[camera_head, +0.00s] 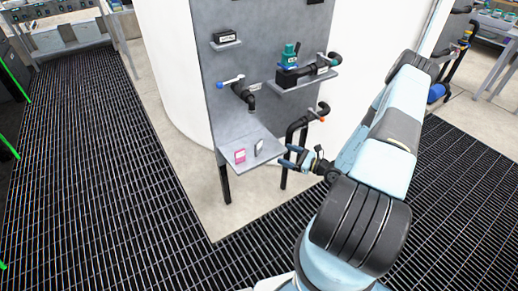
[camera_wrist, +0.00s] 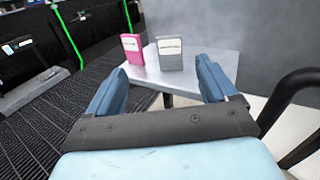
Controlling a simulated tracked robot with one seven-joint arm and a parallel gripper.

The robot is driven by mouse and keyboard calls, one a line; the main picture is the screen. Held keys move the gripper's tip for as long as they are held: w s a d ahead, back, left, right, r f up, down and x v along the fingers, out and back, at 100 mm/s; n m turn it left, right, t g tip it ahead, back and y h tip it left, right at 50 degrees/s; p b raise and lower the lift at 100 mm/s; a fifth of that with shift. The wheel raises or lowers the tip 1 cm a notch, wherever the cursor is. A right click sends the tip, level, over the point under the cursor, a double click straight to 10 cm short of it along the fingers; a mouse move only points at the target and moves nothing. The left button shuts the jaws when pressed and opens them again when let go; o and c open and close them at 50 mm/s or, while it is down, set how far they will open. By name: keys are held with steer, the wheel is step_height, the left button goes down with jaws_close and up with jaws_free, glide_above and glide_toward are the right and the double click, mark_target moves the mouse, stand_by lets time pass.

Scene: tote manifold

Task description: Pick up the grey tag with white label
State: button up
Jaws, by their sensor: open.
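The grey tag with a white label (camera_wrist: 169,54) stands upright on a small grey shelf (camera_wrist: 200,75) in the wrist view. It also shows in the head view (camera_head: 259,147), on the right part of the shelf (camera_head: 262,160). My gripper (camera_wrist: 158,84) is open and empty, its two blue fingers apart. The tag shows beyond the fingers, between them in the picture and not touched. In the head view my gripper (camera_head: 291,157) is at the right edge of the shelf, close to the tag.
A pink tag with a white label (camera_wrist: 132,48) stands just left of the grey tag, also in the head view (camera_head: 239,156). A grey panel (camera_wrist: 280,40) rises behind the shelf. A black pipe (camera_wrist: 292,100) curves at the right.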

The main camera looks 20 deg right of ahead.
step_height(320, 180, down, 3)
steer(key=m+t+h, duration=0.1)
steer(key=m, duration=0.1)
glide_toward(260, 145)
steer(key=x, duration=0.3)
steer(key=shift+x, duration=2.7)
steer(key=shift+s+f, duration=0.1)
steer(key=shift+s, duration=0.05)
steer(key=c, duration=1.2)
